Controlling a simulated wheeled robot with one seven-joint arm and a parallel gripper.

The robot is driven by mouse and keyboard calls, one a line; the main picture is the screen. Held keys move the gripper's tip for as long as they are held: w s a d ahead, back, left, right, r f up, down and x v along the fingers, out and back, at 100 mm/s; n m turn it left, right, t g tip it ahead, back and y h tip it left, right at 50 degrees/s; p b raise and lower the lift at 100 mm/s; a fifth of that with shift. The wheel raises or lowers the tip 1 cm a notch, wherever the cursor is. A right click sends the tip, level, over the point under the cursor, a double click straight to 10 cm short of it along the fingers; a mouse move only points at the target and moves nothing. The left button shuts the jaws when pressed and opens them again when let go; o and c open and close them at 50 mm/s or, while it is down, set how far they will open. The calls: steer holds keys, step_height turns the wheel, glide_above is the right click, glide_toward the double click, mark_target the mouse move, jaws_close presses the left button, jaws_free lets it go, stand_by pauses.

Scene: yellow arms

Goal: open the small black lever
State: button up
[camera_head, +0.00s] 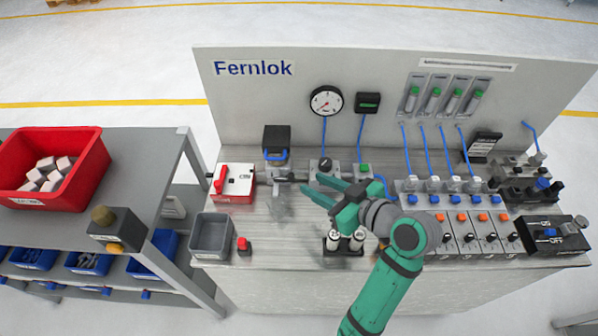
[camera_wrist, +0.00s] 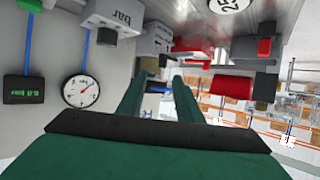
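In the head view, a small black lever (camera_head: 291,177) lies roughly level on a grey valve fitting, between the box with the red handle and the grey regulator block. My gripper (camera_head: 311,183) comes in from the right with its two green fingers apart and pointing left. The fingertips appear close to the right end of the lever; I cannot tell whether they touch it. In the wrist view, my gripper (camera_wrist: 158,82) has its fingers spread with a gap between them and nothing visibly clamped. The lever cannot be made out clearly there.
A red-handled white and red box (camera_head: 235,183) stands left of the lever. A dark box (camera_head: 277,138) and a round gauge (camera_head: 326,101) are behind. Two vials stand below my wrist.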

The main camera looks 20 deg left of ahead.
mark_target(292, 175)
steer(key=x, duration=0.6)
steer(key=shift+s+a+f, duration=0.15)
steer(key=shift+a+f, duration=0.05)
steer(key=shift+a, duration=0.3)
steer(key=shift+w+a+f, duration=0.2)
steer(key=shift+w+a, duration=0.2)
steer(key=shift+a, duration=0.05)
steer(key=shift+c, duration=0.5)
jaws_close()
